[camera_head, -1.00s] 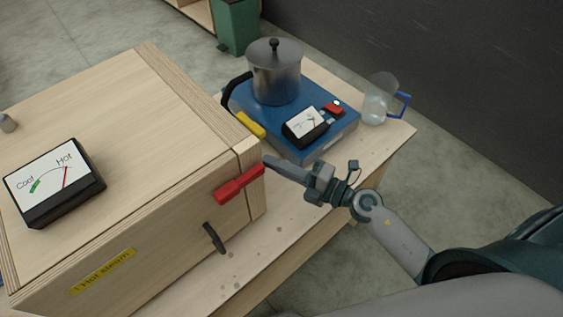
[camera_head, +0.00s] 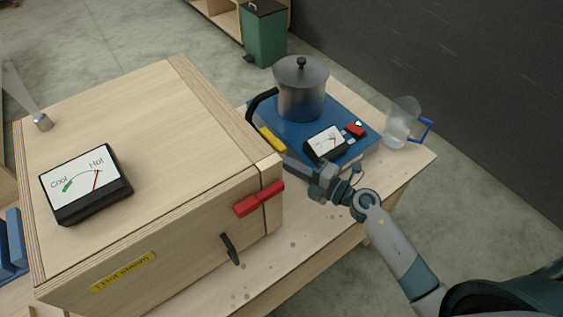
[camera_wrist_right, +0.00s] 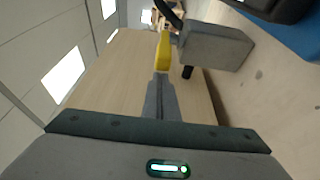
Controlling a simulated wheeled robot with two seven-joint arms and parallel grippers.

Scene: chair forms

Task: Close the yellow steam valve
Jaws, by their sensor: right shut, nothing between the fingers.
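The yellow valve handle (camera_head: 271,138) is at the right back side of the wooden box, beside the blue base of the pot unit. In the right wrist view, the yellow handle (camera_wrist_right: 162,52) lies just beyond my fingertips. My right gripper (camera_head: 287,158) is shut and empty, pointing at the handle's near end. In the right wrist view its fingers (camera_wrist_right: 160,78) are together; I cannot tell whether they touch the handle. My left gripper is not in view.
The wooden steam box (camera_head: 140,150) carries a Cool/Hot gauge (camera_head: 87,183), a red handle (camera_head: 259,199) and a black handle (camera_head: 230,249). A metal pot (camera_head: 301,90) stands on the blue base (camera_head: 345,110). A clear jug (camera_head: 402,122) stands right of it.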

